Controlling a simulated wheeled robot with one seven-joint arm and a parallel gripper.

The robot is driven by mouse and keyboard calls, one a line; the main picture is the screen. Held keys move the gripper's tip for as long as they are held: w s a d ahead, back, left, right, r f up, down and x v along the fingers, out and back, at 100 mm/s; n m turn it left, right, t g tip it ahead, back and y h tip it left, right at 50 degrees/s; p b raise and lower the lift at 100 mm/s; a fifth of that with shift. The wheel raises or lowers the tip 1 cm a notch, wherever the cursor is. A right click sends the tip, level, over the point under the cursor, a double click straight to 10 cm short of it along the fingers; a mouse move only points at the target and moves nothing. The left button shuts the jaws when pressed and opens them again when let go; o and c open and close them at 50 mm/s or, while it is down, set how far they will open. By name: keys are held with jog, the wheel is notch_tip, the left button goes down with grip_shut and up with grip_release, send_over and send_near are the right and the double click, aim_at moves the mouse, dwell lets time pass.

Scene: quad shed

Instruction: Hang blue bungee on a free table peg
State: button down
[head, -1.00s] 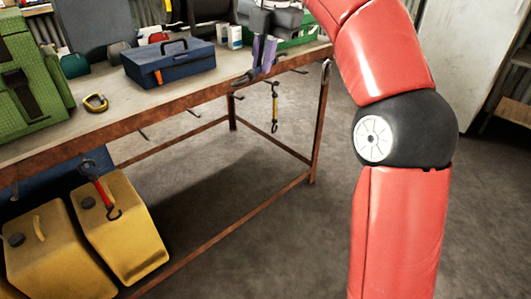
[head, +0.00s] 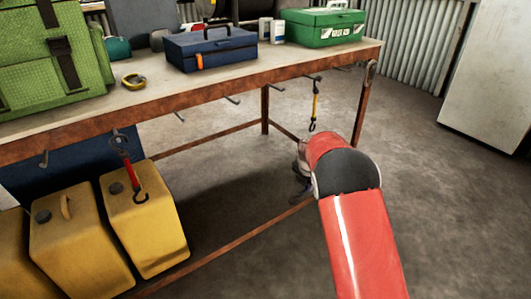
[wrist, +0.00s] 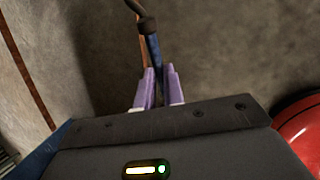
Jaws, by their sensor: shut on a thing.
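My gripper (wrist: 157,88) has purple fingers and is shut on the blue bungee (wrist: 153,50) in the wrist view. The bungee's dark hook end (wrist: 142,14) sticks out beyond the fingertips. In the head view my arm largely hides the gripper and the bungee cannot be made out; the arm's end is low, in front of the table (head: 140,110). Bare pegs jut from the table's front edge: a far left peg (head: 43,160), a left-middle peg (head: 180,117), a middle peg (head: 232,99) and a right-middle peg (head: 277,88).
A red bungee (head: 127,172) and a yellow bungee (head: 315,102) hang at the table's front edge. Yellow jerrycans (head: 145,230) stand below on the left. A blue toolbox (head: 212,50), green toolbox (head: 322,27) and green bag (head: 50,65) stand on top. Floor at right is clear.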

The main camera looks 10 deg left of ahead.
jog(key=s+d+f+n+t+h+b, duration=0.15)
jog(key=d+f, duration=0.25)
jog(key=f, duration=0.4)
jog(key=w+d+f+m+t+y+b, duration=0.1)
jog(key=d+f+b, duration=0.25)
jog(key=f, duration=0.45)
jog(key=s+d+n+t+b, duration=0.35)
jog(key=s+d, duration=0.35)
jog(key=d, duration=0.3)
jog(key=a+r+n+t+y+b, duration=0.1)
jog(key=a+r+n+t+y, duration=0.1)
jog(key=a+r+n+y, duration=1.2)
jog(key=s+a+r+n+g+y, duration=0.15)
jog(key=s+a+r, duration=0.3)
jog(key=r, duration=0.55)
jog(key=s+a+r+g+y, duration=0.1)
jog(key=s+a+r+g, duration=0.15)
jog(key=a+r, duration=0.45)
jog(key=s+a+r+n+g+y, duration=0.1)
jog(key=s+a+r, duration=0.3)
jog(key=r, duration=0.8)
jog(key=w+a+f+p, duration=0.2)
jog(key=w+a, duration=0.3)
jog(key=shift+a, duration=0.15)
